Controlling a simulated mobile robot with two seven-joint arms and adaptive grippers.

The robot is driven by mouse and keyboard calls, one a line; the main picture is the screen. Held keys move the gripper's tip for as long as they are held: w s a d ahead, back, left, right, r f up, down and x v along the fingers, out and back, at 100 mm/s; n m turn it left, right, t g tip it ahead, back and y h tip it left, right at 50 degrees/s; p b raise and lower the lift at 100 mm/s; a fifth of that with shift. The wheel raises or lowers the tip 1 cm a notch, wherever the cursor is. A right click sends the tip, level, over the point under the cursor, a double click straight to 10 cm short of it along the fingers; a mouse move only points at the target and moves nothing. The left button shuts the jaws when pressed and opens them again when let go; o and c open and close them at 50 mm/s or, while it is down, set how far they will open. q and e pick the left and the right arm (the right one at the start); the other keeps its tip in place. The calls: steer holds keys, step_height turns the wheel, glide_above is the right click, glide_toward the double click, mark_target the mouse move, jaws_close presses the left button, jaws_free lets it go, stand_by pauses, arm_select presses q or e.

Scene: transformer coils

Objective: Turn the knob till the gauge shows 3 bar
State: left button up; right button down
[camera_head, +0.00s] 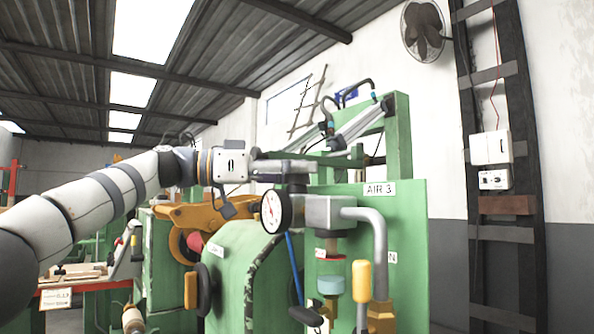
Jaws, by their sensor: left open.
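My left arm comes in from the left and my left gripper (298,170) points right, just above the air regulator (327,212) under the AIR 3 label. The gripper is open, its fingers at the height of the dark knob (297,187) on top of the regulator. The fingers cover much of the knob, and I cannot tell whether they touch it. The round white gauge (274,212) sits at the regulator's left and is seen at an angle. A red mark shows on its face; the reading is too small to make out. My right gripper is out of view.
A grey pipe (379,250) bends down right of the regulator. Below hang a clear filter bowl (330,284) and a yellow handle (361,281). The green machine panel (408,235) stands close behind. Orange machine parts (200,213) lie below my arm.

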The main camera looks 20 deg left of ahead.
arm_select(q)
steer(key=v, duration=1.2)
